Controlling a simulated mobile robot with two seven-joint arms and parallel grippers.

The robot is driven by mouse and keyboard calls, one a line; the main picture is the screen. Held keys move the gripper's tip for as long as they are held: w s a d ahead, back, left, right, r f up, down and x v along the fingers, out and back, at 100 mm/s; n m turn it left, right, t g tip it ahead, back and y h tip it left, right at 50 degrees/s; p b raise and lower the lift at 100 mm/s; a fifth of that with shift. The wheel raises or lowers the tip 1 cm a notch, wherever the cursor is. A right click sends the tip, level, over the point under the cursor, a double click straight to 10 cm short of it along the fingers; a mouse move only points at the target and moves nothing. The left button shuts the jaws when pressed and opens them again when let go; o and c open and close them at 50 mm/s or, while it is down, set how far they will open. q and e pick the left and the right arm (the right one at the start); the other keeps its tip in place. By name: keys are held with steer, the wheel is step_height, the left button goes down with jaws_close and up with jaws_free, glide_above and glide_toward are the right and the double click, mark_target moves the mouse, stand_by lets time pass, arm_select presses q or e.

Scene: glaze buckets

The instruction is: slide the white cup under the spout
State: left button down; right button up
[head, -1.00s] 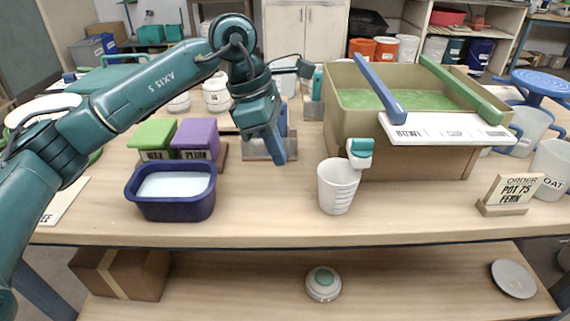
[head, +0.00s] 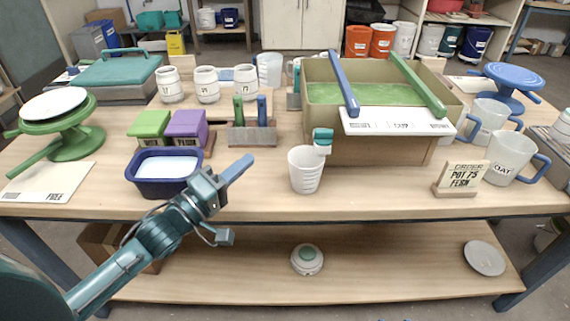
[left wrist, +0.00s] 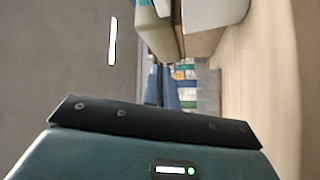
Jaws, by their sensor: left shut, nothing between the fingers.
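The white cup (head: 306,171) stands upright on the table in front of the tan tub (head: 378,150). The spout (head: 322,142), white with a teal top, sticks out from the tub's front left. It overlaps the cup's right rim in the head view; I cannot tell whether the cup is fully beneath it. My left gripper (head: 238,172) is shut and empty, left of the cup and apart from it, over the table's front part. My right gripper is not in view.
A navy basin (head: 163,172) of white liquid stands left of my gripper. An order sign (head: 461,178) and mugs (head: 512,158) stand at the right. The table front between cup and sign is clear. A lower shelf (head: 390,275) holds a lidded round pot (head: 307,259).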

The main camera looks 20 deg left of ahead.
mark_target(292, 170)
arm_select(q)
steer(key=f+n+y, duration=0.1)
steer(key=n, duration=0.1)
steer(key=s+a+f+n+y, duration=0.1)
steer(key=f+n, duration=0.1)
steer(key=a+f+n+g, duration=0.1)
steer(key=shift+s+a+f+n+y, duration=0.2)
steer(key=shift+s+f+n+y, duration=0.05)
steer(key=shift+s+n+y, duration=0.15)
steer(key=x, duration=0.9)
steer(key=shift+w, duration=0.1)
steer(key=d, duration=0.3)
steer(key=shift+w+d, duration=0.1)
steer(key=shift+d+f, duration=0.1)
steer(key=shift+d, duration=0.45)
steer(key=shift+s+d+p, duration=0.15)
steer(key=shift+d+p, duration=0.05)
steer(key=shift+d, duration=0.7)
steer(key=shift+s+d+p, duration=0.1)
steer(key=shift+d+p, duration=0.1)
steer(key=shift+d, duration=0.65)
